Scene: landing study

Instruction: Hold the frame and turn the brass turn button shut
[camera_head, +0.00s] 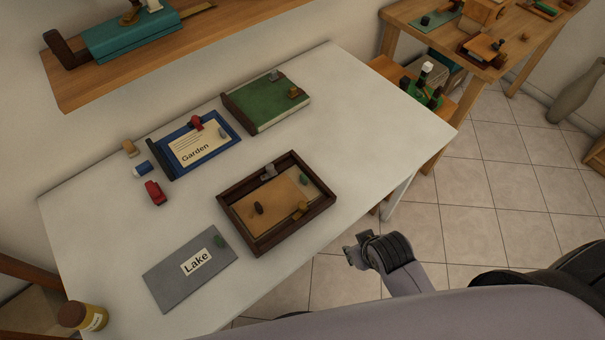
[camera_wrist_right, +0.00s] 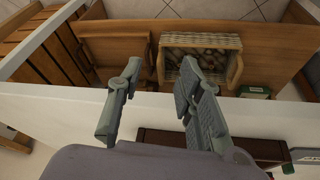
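The dark wooden frame (camera_head: 230,220) lies back up on the white table, with a tan backing board (camera_head: 282,192) inside it. A brass turn button (camera_head: 300,210) sits at its near right edge, and a grey clip-like piece (camera_head: 268,172) at its far edge. A dark oval knob (camera_head: 258,208) is on the board. Whether the button is turned over the board is too small to tell. My right gripper (camera_head: 356,251) is beyond the table's front edge, right of the frame and apart from it. In the right wrist view its fingers (camera_wrist_right: 155,92) are spread and empty. My left gripper is not visible.
A grey Lake card (camera_head: 165,283) lies left of the frame. A blue-edged Garden board (camera_head: 213,155) and a green book (camera_head: 262,112) lie behind it. A red clip (camera_head: 155,193) and a jar (camera_head: 82,317) are at left. The table's right part is clear.

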